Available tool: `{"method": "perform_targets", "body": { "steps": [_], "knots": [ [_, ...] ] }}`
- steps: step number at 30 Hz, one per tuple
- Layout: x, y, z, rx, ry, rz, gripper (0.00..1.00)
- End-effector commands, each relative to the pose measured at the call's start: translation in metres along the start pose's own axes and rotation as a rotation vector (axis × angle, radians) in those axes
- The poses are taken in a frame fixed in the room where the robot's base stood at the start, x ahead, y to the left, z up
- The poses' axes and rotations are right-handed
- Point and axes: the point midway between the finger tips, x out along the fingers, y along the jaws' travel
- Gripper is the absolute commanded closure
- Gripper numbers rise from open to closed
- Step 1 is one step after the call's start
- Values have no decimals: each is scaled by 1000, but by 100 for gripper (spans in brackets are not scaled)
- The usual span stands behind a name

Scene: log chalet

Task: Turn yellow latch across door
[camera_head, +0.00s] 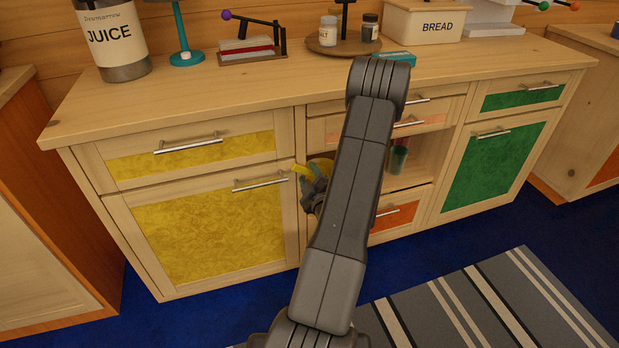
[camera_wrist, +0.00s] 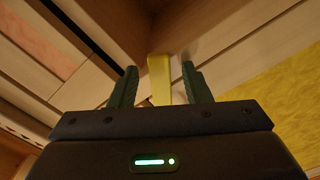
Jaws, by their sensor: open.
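The yellow latch (camera_wrist: 159,80) stands between the two green fingers of my gripper (camera_wrist: 160,86) in the wrist view, with a gap on each side. In the head view the latch (camera_head: 301,171) shows as a small yellow piece at the right edge of the yellow door (camera_head: 215,235), beside my gripper (camera_head: 315,180). My gripper is open, and its fingers are partly hidden behind my arm in the head view. The yellow door looks closed, with a bar handle (camera_head: 260,184) near its top right.
A yellow drawer (camera_head: 190,155) sits above the door. An open shelf holding a cup (camera_head: 398,158) and an orange drawer (camera_head: 397,216) lie right of my arm. The counter (camera_head: 230,88) carries a juice jar (camera_head: 112,40) and a bread box (camera_head: 425,22). The floor in front has a striped rug (camera_head: 490,305).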

Motion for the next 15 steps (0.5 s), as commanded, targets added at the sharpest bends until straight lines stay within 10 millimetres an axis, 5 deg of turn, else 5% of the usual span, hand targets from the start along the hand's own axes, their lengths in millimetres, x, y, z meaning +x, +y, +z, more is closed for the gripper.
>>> {"method": "perform_targets", "body": {
  "steps": [6, 13, 15],
  "knots": [
    [0, 0, 0, 0, 0, 0, 56],
    [0, 0, 0, 0, 0, 0, 100],
    [0, 0, 0, 0, 0, 0, 100]
  ]
}}
